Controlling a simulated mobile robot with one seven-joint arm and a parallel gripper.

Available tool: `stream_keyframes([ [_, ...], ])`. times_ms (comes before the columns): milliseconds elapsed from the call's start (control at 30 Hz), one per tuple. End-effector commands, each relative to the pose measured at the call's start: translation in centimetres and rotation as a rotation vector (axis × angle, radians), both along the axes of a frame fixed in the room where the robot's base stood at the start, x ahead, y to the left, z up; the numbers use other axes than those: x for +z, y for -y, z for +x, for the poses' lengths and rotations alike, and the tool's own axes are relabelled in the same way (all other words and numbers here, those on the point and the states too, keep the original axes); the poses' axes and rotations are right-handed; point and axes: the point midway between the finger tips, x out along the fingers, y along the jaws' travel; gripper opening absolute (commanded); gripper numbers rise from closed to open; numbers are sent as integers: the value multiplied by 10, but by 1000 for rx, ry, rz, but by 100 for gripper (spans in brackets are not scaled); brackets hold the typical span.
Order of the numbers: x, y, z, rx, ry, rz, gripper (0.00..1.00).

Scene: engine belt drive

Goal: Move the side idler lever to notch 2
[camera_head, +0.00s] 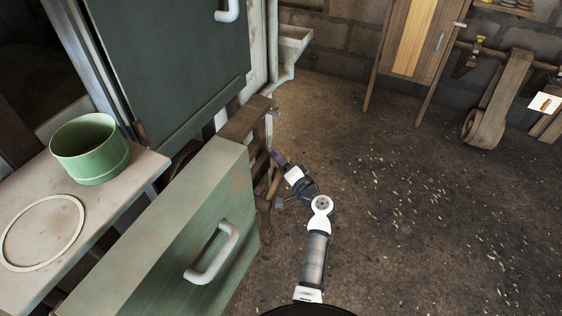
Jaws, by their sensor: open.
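My gripper (281,184) is at the end of my arm, open, low beside the green drawer front. Its fingertips are small and partly merge with the dark wooden parts behind them, and I see nothing held between them. A brown wooden belt-like band (503,93) hangs from a shaft at the far right wall, well away from my gripper. A small yellow-topped fitting (479,42) sits on that shaft. I cannot tell for sure which part is the side idler lever, and no notches can be made out.
A green drawer unit (178,225) with a white handle (212,254) stands left of my arm. A green pot (90,150) and a pale ring (42,233) are on a counter. A wooden cabinet (416,45) stands at the back. The littered floor (400,210) at right is open.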

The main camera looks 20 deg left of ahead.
Motion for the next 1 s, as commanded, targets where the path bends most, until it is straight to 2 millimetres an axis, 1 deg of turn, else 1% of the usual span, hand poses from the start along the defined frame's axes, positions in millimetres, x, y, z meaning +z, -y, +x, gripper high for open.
stream_keyframes([
  [133,0,0,0,0,0,0,50],
  [167,0,0,0,0,0,0,49],
  [533,0,0,0,0,-1,1,1],
  [767,-3,1,1,0,-25,5,0],
  [867,-12,1,3,1,-100,19,0],
  [1000,-34,2,7,0,-263,50,0],
])
